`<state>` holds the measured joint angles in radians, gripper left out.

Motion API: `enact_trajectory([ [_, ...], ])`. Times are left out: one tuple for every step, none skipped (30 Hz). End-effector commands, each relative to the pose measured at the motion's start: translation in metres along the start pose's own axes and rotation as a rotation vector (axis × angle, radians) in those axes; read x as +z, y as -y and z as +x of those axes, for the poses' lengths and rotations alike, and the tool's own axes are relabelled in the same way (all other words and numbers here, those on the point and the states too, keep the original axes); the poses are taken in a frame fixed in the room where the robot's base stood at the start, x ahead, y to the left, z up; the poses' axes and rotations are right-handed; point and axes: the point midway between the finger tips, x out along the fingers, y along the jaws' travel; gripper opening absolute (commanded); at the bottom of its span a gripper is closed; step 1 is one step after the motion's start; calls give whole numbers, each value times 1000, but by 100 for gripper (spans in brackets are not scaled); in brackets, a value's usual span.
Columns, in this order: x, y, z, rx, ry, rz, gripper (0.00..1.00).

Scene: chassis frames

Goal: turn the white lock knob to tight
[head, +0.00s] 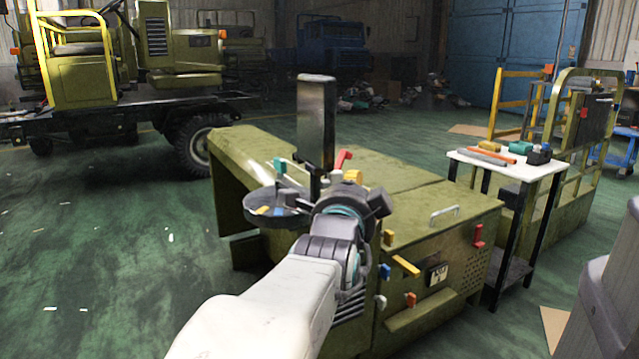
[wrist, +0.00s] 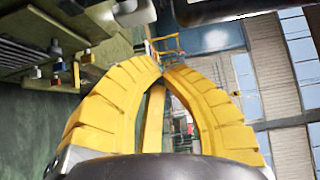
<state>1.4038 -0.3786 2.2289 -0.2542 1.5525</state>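My gripper (wrist: 164,69) has yellow ribbed fingers whose tips come together, with nothing seen held. It is well apart from the panel knobs. In the head view my wrist hides most of it.
A yellow lever (head: 405,265) and a red handle (head: 478,235) stick out of the same panel. A round dark tray (head: 278,208) with small parts is left of my wrist. A white-topped cart (head: 507,165) with tools stands at right. Open green floor lies left.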

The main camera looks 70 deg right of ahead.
Motion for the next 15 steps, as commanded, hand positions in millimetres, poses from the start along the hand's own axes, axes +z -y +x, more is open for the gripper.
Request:
enact_trajectory([
  [0,2,-6,-2,-1,0,0],
  [0,2,-9,-2,-1,0,0],
  [0,1,-14,-1,-1,0,0],
  [0,2,-17,-2,-1,0,0],
  [0,1,-21,-1,-1,0,0],
  [0,1,-26,-1,-1,0,0],
  [0,1,-31,-2,-1,0,0],
  [0,1,-35,-1,-1,0,0],
  [0,1,-40,-2,-1,0,0],
  [0,1,-44,-2,-1,0,0],
  [0,1,-48,-2,-1,0,0],
  [0,0,-53,-2,-1,0,0],
  [0,0,-56,-2,-1,0,0],
  [0,0,-59,-1,-1,0,0],
  [0,0,-62,0,-1,0,0],
])
